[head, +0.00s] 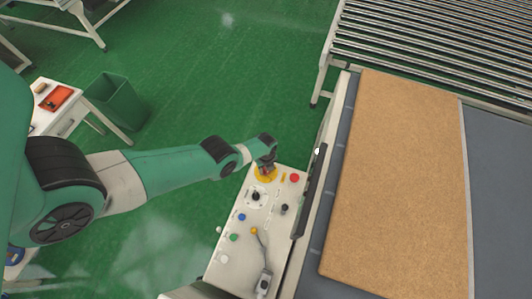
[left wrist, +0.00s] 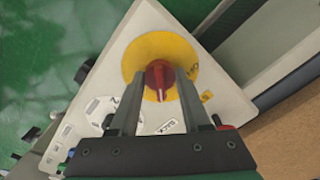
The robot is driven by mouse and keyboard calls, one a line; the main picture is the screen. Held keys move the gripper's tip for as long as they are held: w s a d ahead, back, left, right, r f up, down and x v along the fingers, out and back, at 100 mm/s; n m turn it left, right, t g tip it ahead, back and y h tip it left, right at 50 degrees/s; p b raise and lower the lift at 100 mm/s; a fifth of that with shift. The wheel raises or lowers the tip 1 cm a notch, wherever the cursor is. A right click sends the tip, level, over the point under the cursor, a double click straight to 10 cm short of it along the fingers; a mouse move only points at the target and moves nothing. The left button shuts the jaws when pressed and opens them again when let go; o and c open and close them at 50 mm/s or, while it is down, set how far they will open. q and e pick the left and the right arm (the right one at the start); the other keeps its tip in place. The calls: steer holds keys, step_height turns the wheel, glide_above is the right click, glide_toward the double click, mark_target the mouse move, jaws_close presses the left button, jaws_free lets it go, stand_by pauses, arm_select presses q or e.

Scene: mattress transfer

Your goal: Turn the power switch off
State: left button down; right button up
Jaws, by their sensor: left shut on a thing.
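The power switch is a red rotary knob (left wrist: 158,72) on a round yellow plate (left wrist: 141,52), at the far end of a white control panel (head: 218,276). In the head view the yellow plate (head: 263,176) shows beneath my left gripper (head: 268,163). In the left wrist view the two fingers of my left gripper (left wrist: 157,85) are on either side of the red knob, shut on it. The knob's handle points roughly along the fingers. My right gripper is not in view.
The panel also carries a red button (head: 295,178), a blue button (head: 242,217), a green button (head: 234,238) and a corded pendant (head: 264,283). A tan mattress (head: 400,180) lies on the bed to the right, below a roller conveyor (head: 440,45). Green floor is open to the left.

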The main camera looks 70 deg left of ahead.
arm_select(q)
steer(key=n, duration=0.4)
steer(key=shift+n, duration=0.3)
steer(key=n, duration=0.4)
steer(key=shift+n, duration=0.3)
steer(key=n, duration=0.4)
steer(key=shift+n, duration=2.2)
steer(key=shift+c, duration=1.8)
jaws_free()
